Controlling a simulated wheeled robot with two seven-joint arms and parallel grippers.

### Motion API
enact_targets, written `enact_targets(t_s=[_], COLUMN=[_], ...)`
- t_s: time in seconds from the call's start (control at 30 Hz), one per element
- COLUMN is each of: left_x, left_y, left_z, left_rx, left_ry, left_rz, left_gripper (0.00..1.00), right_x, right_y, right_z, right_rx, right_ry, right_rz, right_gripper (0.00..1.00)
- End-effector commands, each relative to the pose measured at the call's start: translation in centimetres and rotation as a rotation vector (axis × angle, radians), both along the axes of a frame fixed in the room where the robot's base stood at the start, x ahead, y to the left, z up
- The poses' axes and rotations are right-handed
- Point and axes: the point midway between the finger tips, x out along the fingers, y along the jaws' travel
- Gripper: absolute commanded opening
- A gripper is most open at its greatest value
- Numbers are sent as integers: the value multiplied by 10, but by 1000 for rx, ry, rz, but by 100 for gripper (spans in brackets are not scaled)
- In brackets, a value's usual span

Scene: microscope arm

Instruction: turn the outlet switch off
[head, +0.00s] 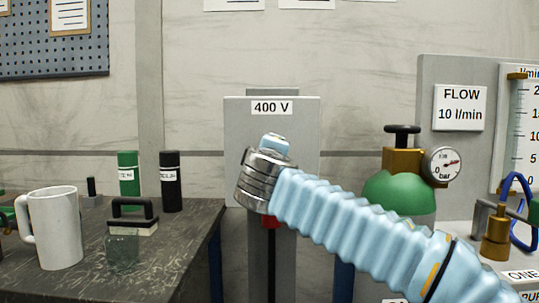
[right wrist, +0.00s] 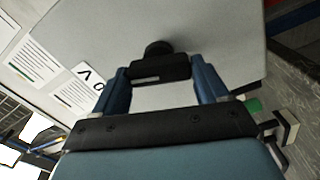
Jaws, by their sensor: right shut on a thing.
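A grey outlet box (head: 306,120) with a "400 V" label stands on a post in the middle of the head view. My right arm reaches across its front and hides most of it, including its switch and my right gripper's fingertips. In the right wrist view the box's grey front (right wrist: 215,40) carries a black switch knob (right wrist: 152,50) with a wide bar. My right gripper (right wrist: 162,72) is shut on this knob, one finger at each end of the bar. The knob's exact angle is hard to tell. My left gripper is in neither view.
A dark bench (head: 180,240) on the left holds a white mug (head: 60,230), a green bottle (head: 129,180) and a black bottle (head: 171,185). On the right stand a green gas cylinder (head: 390,190) with a gauge (head: 443,164) and a flow panel (head: 440,75).

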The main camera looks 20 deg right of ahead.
Motion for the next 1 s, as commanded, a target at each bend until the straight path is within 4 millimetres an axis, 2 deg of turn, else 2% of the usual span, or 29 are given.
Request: enact_targets(t_s=[0.43, 0.77, 0.83, 1.0], left_x=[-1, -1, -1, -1], left_y=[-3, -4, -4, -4], left_z=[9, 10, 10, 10], left_rx=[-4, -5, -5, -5], left_ry=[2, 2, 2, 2], left_rz=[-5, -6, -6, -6], left_gripper=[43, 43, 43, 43], right_x=[0, 0, 0, 1], right_y=[1, 2, 2, 1], right_z=[-2, -3, -3, -3], right_rx=[-267, -327, -329, -329], right_ry=[78, 96, 97, 96], right_rz=[2, 3, 3, 2], right_gripper=[43, 43, 39, 39])
